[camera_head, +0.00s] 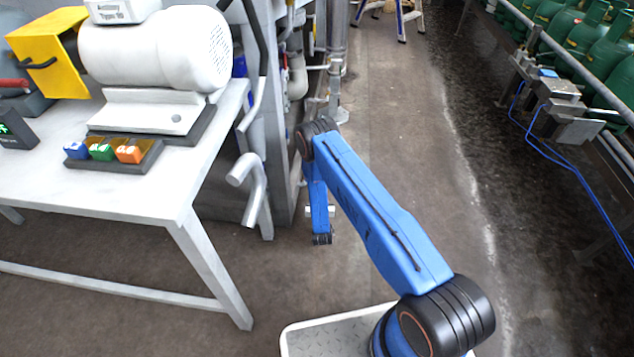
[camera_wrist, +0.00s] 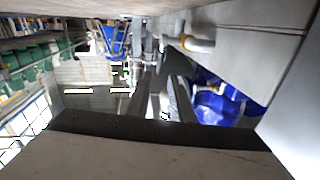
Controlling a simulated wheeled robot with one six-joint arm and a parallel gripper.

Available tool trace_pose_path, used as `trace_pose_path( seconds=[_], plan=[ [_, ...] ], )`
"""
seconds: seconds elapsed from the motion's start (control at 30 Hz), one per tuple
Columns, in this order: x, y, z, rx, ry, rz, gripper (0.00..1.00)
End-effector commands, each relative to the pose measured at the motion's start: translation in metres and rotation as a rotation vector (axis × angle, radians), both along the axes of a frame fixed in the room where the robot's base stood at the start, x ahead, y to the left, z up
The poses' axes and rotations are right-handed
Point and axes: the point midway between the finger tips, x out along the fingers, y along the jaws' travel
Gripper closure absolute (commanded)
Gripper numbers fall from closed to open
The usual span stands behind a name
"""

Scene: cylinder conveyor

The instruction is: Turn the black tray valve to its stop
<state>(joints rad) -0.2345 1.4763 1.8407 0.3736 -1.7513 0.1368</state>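I cannot make out a black tray valve in either view. In the head view, a dark tray (camera_head: 148,163) on the white table holds small blue, green and orange blocks. My blue arm reaches forward and its lower end hangs low near the grey machine frame; my gripper's fingers cannot be made out there. In the wrist view, my gripper (camera_wrist: 161,88) shows two dark fingers with a gap between them. It is open, and I see nothing held in the gap.
The white table (camera_head: 125,205) with a white motor (camera_head: 155,50) stands left. A bent grey pipe (camera_head: 250,185) juts out beside it. Green cylinders (camera_head: 590,50) and a rail line the right. The floor aisle (camera_head: 400,130) is clear. A blue object (camera_wrist: 220,105) shows in the wrist view.

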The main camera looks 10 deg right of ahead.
Motion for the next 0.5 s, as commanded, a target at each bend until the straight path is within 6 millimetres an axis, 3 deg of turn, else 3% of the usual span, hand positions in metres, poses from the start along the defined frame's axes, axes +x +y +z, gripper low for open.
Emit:
trace_pose_path(
  seconds=[0.2,0.5],
  plan=[
    [-0.041,0.006,-0.001,-0.002,0.003,0.001,0.79],
    [-0.069,0.009,-0.001,-0.001,0.001,0.000,0.79]
  ],
)
